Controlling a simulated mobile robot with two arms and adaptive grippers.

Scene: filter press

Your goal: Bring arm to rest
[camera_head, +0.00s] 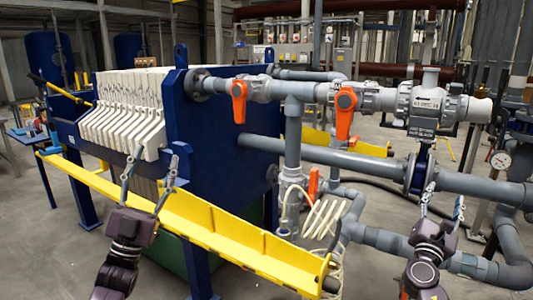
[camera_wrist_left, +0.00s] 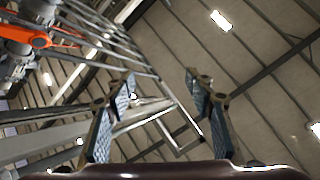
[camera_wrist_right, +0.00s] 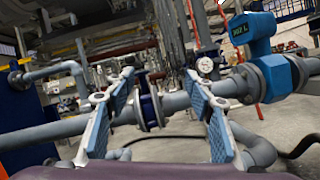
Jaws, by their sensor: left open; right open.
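My left gripper (camera_head: 150,178) is open and empty, pointing up in front of the filter press's white plates (camera_head: 125,110) and yellow tray. In the left wrist view its two fingers (camera_wrist_left: 160,115) stand apart, with the roof behind them. My right gripper (camera_head: 441,205) is open and empty at the right, in front of the grey pipes. In the right wrist view its fingers (camera_wrist_right: 160,115) are spread, with a grey pipe and its blue flange (camera_wrist_right: 150,102) seen between them. No contact with the pipe can be made out.
The yellow tray (camera_head: 225,235) runs along the press's front. The blue press end plate (camera_head: 205,130) stands behind it. Orange valve handles (camera_head: 239,102) sit on the upper pipe. Grey lower pipes (camera_head: 375,237) lie near my right arm.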

